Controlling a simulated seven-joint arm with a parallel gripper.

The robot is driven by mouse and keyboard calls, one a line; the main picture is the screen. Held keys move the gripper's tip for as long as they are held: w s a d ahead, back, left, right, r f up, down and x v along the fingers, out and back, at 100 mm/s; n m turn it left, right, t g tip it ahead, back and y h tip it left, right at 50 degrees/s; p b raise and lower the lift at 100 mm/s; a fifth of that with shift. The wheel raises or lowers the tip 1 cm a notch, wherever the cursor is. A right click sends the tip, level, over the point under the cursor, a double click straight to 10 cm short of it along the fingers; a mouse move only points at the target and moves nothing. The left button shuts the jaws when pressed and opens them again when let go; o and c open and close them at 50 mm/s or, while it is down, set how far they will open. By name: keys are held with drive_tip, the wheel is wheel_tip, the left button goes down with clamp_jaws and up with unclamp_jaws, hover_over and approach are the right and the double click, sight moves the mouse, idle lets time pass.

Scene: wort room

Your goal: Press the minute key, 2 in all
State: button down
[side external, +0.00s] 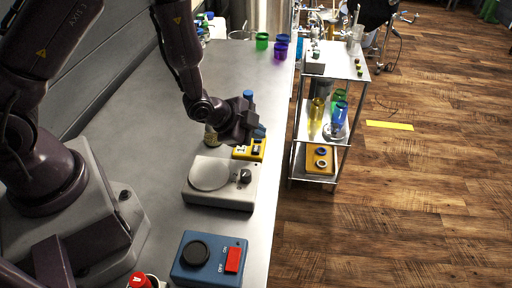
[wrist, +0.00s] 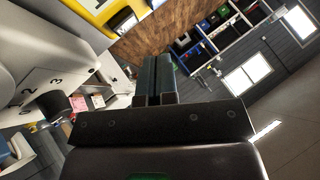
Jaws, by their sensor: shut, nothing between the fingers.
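A yellow box with dark and pale parts on its top (side external: 241,154) lies on the grey bench near its right edge, behind the white hotplate. Part of what looks like this box shows at the top of the wrist view (wrist: 105,14), with two pale, dark-edged keys on it. I cannot read any label, so I cannot tell which is the minute key. My gripper (side external: 250,138) is just above and behind the yellow box and hides part of it. Its black fingers (wrist: 157,80) are shut together and empty. I cannot tell whether they touch a key.
The white hotplate with a black knob (side external: 245,176) stands in front of the box; its numbered dial side fills the left of the wrist view (wrist: 40,85). A blue box with a red switch (side external: 234,260) is nearer. A steel cart (side external: 340,60) stands right of the bench.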

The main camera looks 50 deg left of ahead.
sight(256, 150)
drive_tip(key=shift+f, duration=0.95)
drive_tip(key=shift+f, duration=0.1)
idle(1.3)
drive_tip(key=shift+f, duration=0.3)
drive_tip(key=shift+f, duration=0.45)
idle(0.6)
drive_tip(key=shift+r, duration=0.9)
drive_tip(key=shift+r, duration=0.1)
drive_tip(key=shift+r, duration=2.4)
